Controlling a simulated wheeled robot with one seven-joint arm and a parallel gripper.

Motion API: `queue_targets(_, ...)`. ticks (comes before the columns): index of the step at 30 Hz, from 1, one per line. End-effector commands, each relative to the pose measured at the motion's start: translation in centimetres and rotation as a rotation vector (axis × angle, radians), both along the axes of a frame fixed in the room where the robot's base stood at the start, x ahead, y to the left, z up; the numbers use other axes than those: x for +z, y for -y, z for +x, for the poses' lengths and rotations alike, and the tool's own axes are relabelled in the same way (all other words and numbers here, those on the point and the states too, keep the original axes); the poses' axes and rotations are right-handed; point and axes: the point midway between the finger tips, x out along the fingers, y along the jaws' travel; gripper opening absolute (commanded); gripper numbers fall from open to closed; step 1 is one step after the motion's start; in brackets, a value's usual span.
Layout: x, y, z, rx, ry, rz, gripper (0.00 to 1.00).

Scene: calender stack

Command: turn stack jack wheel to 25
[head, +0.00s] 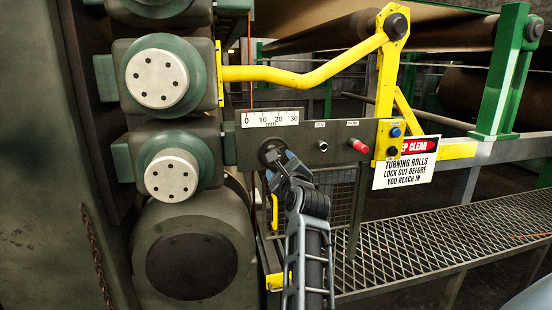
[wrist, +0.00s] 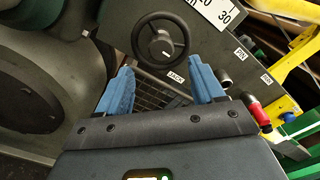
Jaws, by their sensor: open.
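The jack wheel (wrist: 161,43) is a small black handwheel on a grey panel, above a "JACK" label (wrist: 175,77) in the wrist view. In the head view the wheel (head: 270,151) is partly hidden by my gripper (head: 277,168). The scale (head: 270,118) above it reads 0 to 30 mm. A thin orange line meets it near 0, but I cannot tell whether that is its pointer. In the wrist view my gripper (wrist: 163,72) is open, its blue fingers apart and empty. The wheel appears just beyond the fingertips, between their lines.
Right of the wheel, the panel carries a metal pin (head: 322,146) and a red-handled pin (head: 360,146). A yellow bent bar (head: 300,78) crosses above. A warning sign (head: 405,163) hangs at right. Large rolls with pale end caps (head: 157,78) stand at left. A grating walkway (head: 430,235) lies below right.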

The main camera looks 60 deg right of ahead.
Motion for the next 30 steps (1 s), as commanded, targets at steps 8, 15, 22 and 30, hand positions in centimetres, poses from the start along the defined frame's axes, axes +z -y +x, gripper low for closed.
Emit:
queue_targets(8,0.2,2.6,2.0,-0.002,0.0,0.001,0.68)
queue_targets(15,0.1,4.5,3.7,-0.002,-0.001,-0.002,0.68)
queue_targets(22,0.1,5.3,4.5,-0.001,-0.002,-0.005,0.68)
queue_targets(30,0.1,5.3,4.5,0.0,-0.002,-0.005,0.68)
